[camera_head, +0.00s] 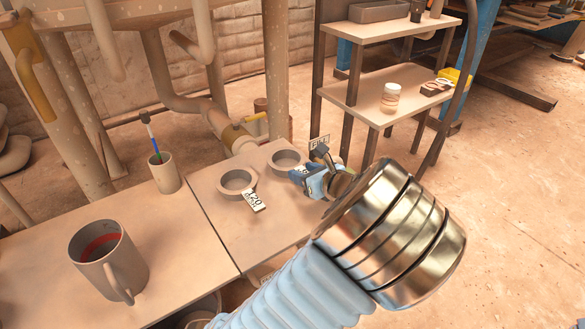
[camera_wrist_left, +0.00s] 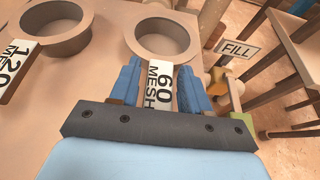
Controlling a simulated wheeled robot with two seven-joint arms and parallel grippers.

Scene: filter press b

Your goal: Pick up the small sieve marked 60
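The small sieve marked 60 (camera_head: 272,164) is a shallow round grey cup on the table, with a flat tag reading "60 MESH". In the left wrist view the sieve (camera_wrist_left: 187,57) is straight ahead, and its tag (camera_wrist_left: 159,88) points toward me. My left gripper (camera_head: 305,180) has blue fingers and is low over the table at the near right of this sieve. In the left wrist view the fingers (camera_wrist_left: 159,88) stand apart, one on each side of the tag, with small gaps visible. The head view hides most of the tag. My right gripper is not in view.
A similar sieve marked 120 (camera_head: 221,190) sits to the left. A large mug (camera_head: 126,262) and a cup with a brush (camera_head: 165,175) stand farther left. A shelf (camera_head: 352,112) stands behind.

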